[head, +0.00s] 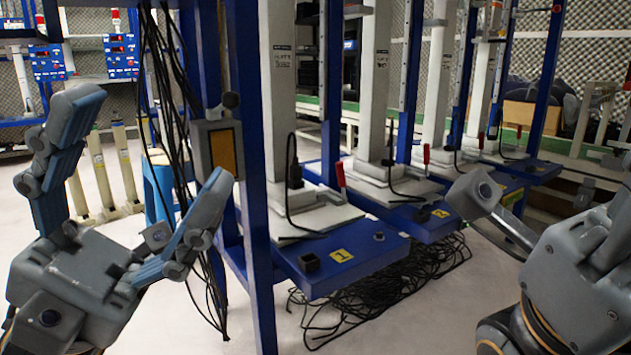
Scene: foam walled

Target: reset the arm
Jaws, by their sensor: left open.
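My left gripper (149,140) is at the left of the head view, grey with blue finger pads. Its two fingers are spread wide, pointing up, with nothing held between them. The near finger's tip overlaps the lower part of a grey box with an orange panel (223,150) in the picture; I cannot tell if they touch. Parts of my right arm (590,275) come in at the right edge, grey and bulky. I cannot make out fingers of a right gripper there.
Black cables (380,300) tangle on the floor beneath. A blue post (258,250) stands right of my left gripper.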

